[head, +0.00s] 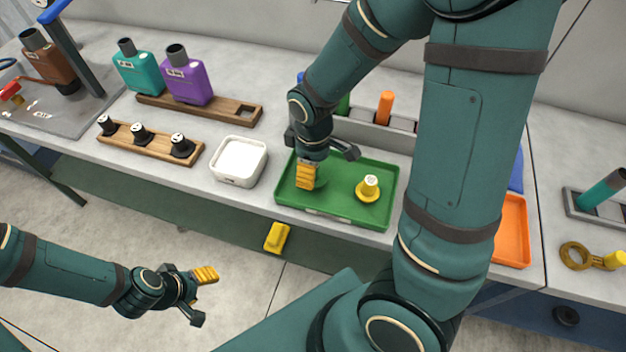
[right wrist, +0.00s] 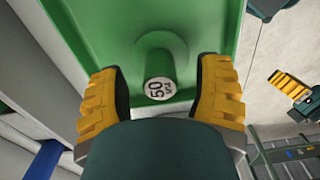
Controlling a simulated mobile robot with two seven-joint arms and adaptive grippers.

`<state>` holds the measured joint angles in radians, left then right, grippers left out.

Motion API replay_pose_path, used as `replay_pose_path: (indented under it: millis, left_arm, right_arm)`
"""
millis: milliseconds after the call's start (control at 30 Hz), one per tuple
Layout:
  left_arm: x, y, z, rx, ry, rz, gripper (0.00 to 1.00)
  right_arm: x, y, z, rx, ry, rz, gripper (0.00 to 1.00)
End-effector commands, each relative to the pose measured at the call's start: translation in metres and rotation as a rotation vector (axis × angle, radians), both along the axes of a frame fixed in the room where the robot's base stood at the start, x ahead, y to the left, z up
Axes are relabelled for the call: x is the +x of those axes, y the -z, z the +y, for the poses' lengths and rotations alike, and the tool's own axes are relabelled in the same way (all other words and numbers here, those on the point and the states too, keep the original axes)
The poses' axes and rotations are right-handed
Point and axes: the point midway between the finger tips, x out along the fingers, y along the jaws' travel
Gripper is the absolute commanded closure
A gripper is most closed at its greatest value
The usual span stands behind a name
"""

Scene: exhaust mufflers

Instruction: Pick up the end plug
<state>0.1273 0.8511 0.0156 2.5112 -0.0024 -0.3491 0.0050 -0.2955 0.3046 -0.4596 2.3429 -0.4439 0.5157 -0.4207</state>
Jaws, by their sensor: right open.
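A green end plug (right wrist: 163,60) stands in the green tray, its round end with a white "50" label facing the right wrist camera. In the head view it is mostly hidden by my right gripper (head: 308,178). My right gripper, also in the right wrist view (right wrist: 160,95), is open, with a yellow-padded finger on each side of the green plug and visible gaps to both. A yellow plug (head: 368,188) with a wide flange stands upright in the right part of the green tray (head: 335,217). My left gripper (head: 203,290) hangs in front of the bench, away from the plugs; its opening is unclear.
A white square container (head: 239,160) stands left of the tray. Wooden racks (head: 235,110) with teal and purple mufflers and dark plugs are farther left. A grey rack (head: 370,131) with coloured parts is behind the tray. An orange tray (head: 512,232) is at the right.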

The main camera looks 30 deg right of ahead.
Motion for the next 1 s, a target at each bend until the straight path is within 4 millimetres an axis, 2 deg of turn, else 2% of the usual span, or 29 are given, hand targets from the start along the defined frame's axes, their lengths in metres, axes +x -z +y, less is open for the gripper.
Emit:
replay_pose_path:
  millis: [100,367,400,567,600,867,1000]
  left_arm:
    - [0.001,0.005,0.0,0.0,-0.001,-0.002,0.47]
    - [0.001,0.004,0.0,0.0,-0.001,-0.003,0.47]
    - [0.001,0.004,0.0,0.0,-0.001,-0.003,0.47]
    - [0.001,0.004,0.0,0.0,-0.001,-0.003,0.47]
    - [0.001,0.004,0.0,0.0,-0.001,-0.003,0.47]
    - [0.001,0.004,0.0,0.0,-0.001,-0.003,0.47]
    - [0.001,0.0,0.0,0.0,-0.001,-0.002,0.47]
  right_arm:
    - [0.0,0.012,0.0,0.0,0.001,0.001,0.35]
    - [0.0,0.013,0.0,0.0,0.001,0.0,0.35]
    - [0.0,0.013,0.0,0.0,0.001,0.0,0.4]
    - [0.0,0.013,0.0,0.0,0.001,0.0,0.96]
    - [0.0,0.013,0.0,0.0,0.001,0.0,1.0]
    - [0.0,0.012,0.0,0.001,0.001,-0.001,1.0]
    - [0.001,0.002,0.0,0.001,0.001,-0.003,1.0]
